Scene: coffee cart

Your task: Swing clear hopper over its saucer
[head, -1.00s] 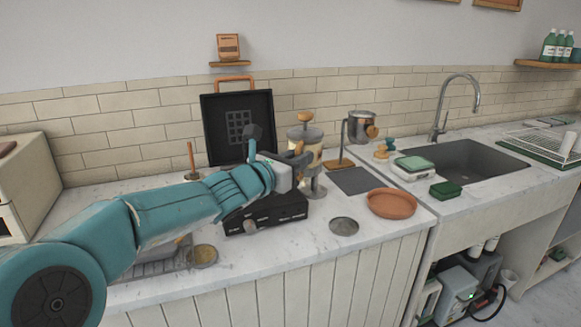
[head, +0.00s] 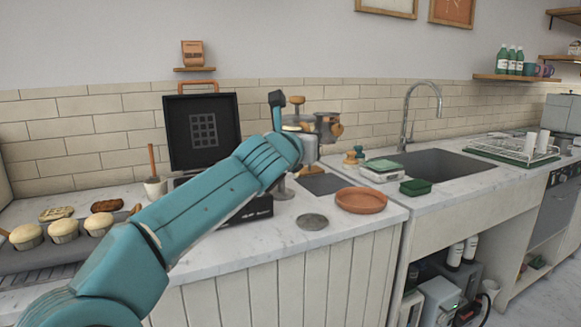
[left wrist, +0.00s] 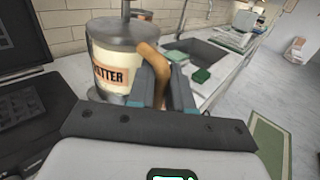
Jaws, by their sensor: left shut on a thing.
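The hopper is a pale canister with a grey lid and a partly visible "TTER" label; it fills the upper left of the left wrist view (left wrist: 112,68). My left gripper (left wrist: 158,88) is shut on its curved wooden handle (left wrist: 155,62). In the head view my arm hides most of the hopper; its wooden knob (head: 297,100) shows above my gripper (head: 304,148). A round metal base (head: 283,191) stands on the counter below. A terracotta saucer (head: 361,201) lies to the right, with a flat grey disc (head: 312,221) nearer the front edge. My right gripper is not in view.
A metal cup (head: 327,124) is close behind my gripper. A black open-lidded waffle iron (head: 202,132) stands left, with muffins (head: 64,230) further left.

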